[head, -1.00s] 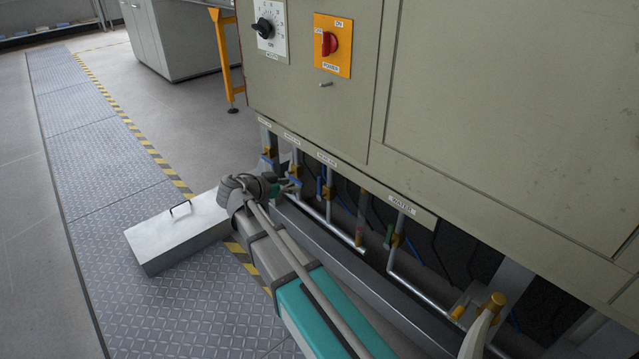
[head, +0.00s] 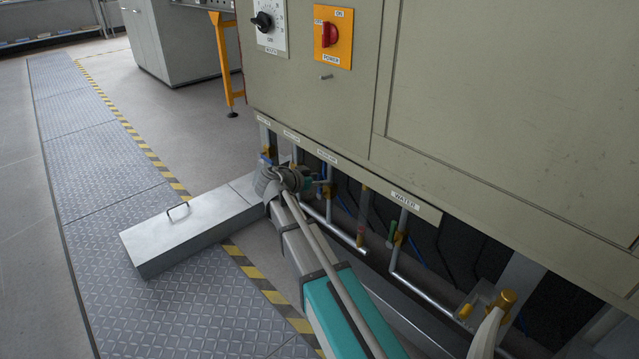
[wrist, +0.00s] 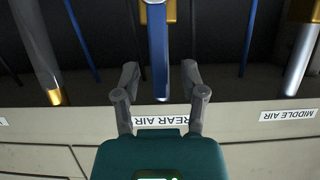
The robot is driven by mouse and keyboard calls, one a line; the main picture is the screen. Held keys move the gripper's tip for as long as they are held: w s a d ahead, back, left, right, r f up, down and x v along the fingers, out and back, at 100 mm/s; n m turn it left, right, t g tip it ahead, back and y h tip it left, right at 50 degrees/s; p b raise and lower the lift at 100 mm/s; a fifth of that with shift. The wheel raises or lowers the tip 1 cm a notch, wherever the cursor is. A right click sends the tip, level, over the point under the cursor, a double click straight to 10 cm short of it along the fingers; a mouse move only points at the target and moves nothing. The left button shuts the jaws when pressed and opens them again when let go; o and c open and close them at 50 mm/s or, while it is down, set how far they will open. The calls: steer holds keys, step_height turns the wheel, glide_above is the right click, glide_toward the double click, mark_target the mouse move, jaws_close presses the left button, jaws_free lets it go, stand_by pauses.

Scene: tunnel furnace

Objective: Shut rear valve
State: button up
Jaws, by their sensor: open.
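The rear valve is marked by a "REAR AIR" label (wrist: 160,122) in the wrist view. Its blue lever handle (wrist: 158,60) runs lengthwise in the picture from a brass body (wrist: 172,12) at the top edge down toward the label. My gripper (wrist: 160,75) is open, with one finger on each side of the handle and a gap visible on both sides. In the head view my wrist is low by the pipes under the cabinet and hides part of them; the fingers are hard to make out there.
A neighbouring "MIDDLE AIR" label (wrist: 288,115) and pipe (wrist: 300,65) lie right in the wrist view. The cabinet (head: 500,130) overhangs the pipes. A "WATER" label (head: 404,198) sits on its lower edge. A metal box (head: 180,230) stands on the floor left of my arm.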

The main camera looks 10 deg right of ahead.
steer(key=shift+w+d+f, duration=0.1)
steer(key=shift+d, duration=0.1)
steer(key=shift+c, duration=0.2)
jaws_close()
